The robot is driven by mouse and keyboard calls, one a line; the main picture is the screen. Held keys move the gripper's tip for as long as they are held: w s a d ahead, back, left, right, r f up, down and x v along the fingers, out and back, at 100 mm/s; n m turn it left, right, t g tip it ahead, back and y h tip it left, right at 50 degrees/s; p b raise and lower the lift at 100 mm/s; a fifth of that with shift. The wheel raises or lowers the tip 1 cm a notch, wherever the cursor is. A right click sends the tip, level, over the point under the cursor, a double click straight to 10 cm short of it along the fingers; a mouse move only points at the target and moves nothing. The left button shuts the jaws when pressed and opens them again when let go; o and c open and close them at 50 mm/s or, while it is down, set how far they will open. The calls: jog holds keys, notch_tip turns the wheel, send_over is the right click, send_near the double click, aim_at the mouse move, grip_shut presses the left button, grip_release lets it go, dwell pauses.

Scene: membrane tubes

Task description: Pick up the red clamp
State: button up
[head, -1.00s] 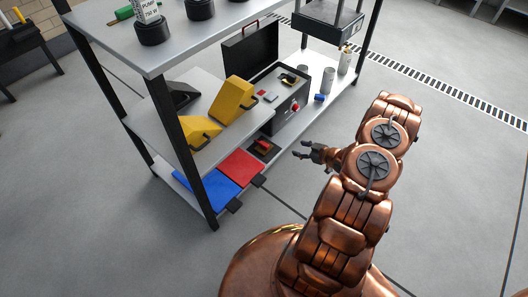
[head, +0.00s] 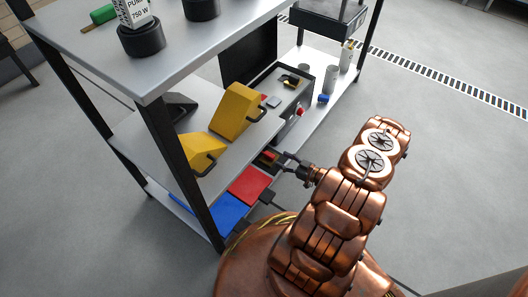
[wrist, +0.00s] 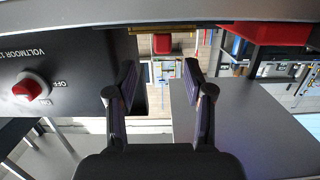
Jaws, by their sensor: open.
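I cannot clearly make out a red clamp. In the head view a small red item (head: 269,155), perhaps the clamp, shows on a dark patch at the right of the lower shelf, just left of my gripper (head: 282,164). It is too small to identify and partly hidden by the fingers. My gripper is open and points left at the shelf's side. In the wrist view its two fingers (wrist: 160,82) stand apart with nothing between them. Whether the fingers touch anything in the head view is unclear.
A dark case with a red knob (wrist: 31,87) is close at left in the wrist view. Yellow wedge-shaped things (head: 236,108) sit on the middle shelf. Red (head: 250,184) and blue (head: 219,212) flat pieces lie below. A black rack post (head: 180,165) stands left. Floor right is clear.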

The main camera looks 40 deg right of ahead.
aim_at(274, 157)
jog(key=b+x, duration=0.1)
jog(key=x, duration=0.1)
jog(key=b+x, duration=0.1)
jog(key=x, duration=0.1)
jog(key=b+x, duration=0.1)
jog(key=x, duration=0.1)
jog(key=shift+w+a+f, duration=0.1)
jog(key=shift+a+f, duration=0.2)
jog(key=shift+w+a, duration=0.15)
jog(key=shift+w, duration=0.4)
grip_shut()
